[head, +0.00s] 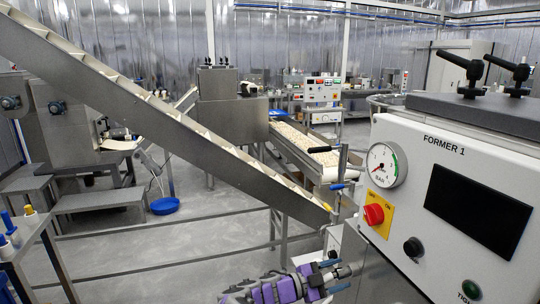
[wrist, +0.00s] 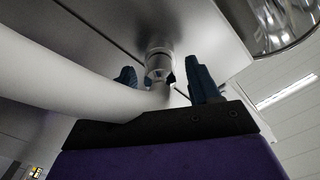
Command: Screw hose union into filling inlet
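In the wrist view a pale hose (wrist: 70,85) comes in from the left and bends up to a metal hose union (wrist: 159,70). The union's upper end meets a metal machine face, at the spot of the filling inlet (wrist: 158,46); I cannot tell whether the threads are engaged. My gripper (wrist: 163,80) has its blue fingers on either side of the union, with visible gaps, so it looks open. In the head view my gripper (head: 336,276) is low, beside the machine, with the grey union (head: 344,271) between its blue fingertips.
The FORMER 1 control panel (head: 455,190) with gauge and red switch stands close on the right. A slanted conveyor (head: 170,115) crosses the left and middle. A blue basin (head: 165,206) lies on the open grey floor. A rounded shiny metal part (wrist: 285,22) is at the wrist view's upper right.

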